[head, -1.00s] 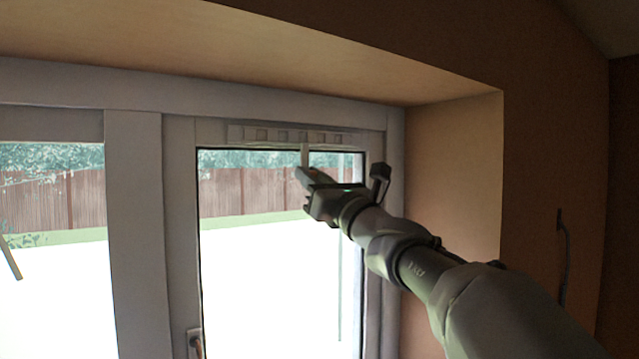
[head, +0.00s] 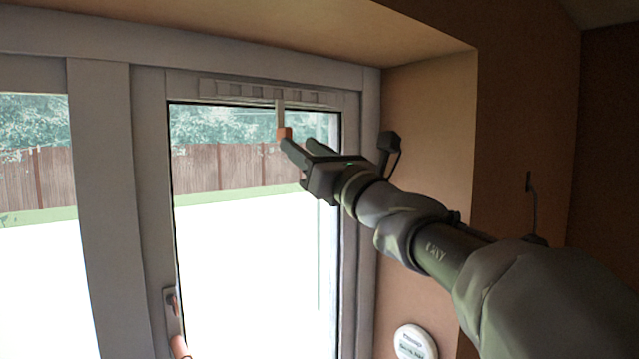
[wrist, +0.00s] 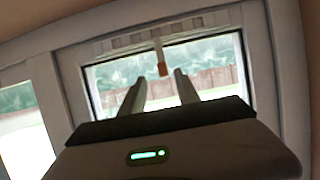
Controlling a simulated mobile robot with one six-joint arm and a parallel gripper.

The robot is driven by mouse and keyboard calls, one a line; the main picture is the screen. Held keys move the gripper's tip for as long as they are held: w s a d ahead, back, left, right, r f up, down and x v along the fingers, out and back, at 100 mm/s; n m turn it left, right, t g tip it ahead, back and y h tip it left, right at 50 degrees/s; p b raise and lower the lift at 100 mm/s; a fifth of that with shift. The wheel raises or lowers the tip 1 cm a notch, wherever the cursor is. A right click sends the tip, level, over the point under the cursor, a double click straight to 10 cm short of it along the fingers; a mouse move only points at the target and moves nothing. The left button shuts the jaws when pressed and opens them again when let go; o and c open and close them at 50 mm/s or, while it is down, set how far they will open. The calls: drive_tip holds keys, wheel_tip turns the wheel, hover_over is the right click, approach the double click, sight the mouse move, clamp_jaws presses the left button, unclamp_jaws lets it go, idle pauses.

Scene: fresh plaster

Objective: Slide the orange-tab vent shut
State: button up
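The vent (head: 235,90) is a pale slotted strip along the top of the right window's frame. A thin pale stem (head: 280,112) hangs from it, a little right of the strip's middle, and ends in an orange tab (head: 284,134). My gripper (head: 303,146) is just below and to the right of the tab in the head view. In the wrist view, my gripper (wrist: 159,79) has its two fingers apart with nothing held. The tab (wrist: 162,69) appears between and just beyond the fingertips there. I cannot tell whether a finger touches it.
The window glass (head: 245,250) lies behind the tab. A window handle (head: 172,300) is at the lower left of this pane. The brown side wall of the recess (head: 425,150) is close on the right. A round white device (head: 415,342) is on that wall, low down.

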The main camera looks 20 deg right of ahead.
drive_tip(key=b+v, duration=0.2)
drive_tip(key=v, duration=0.8)
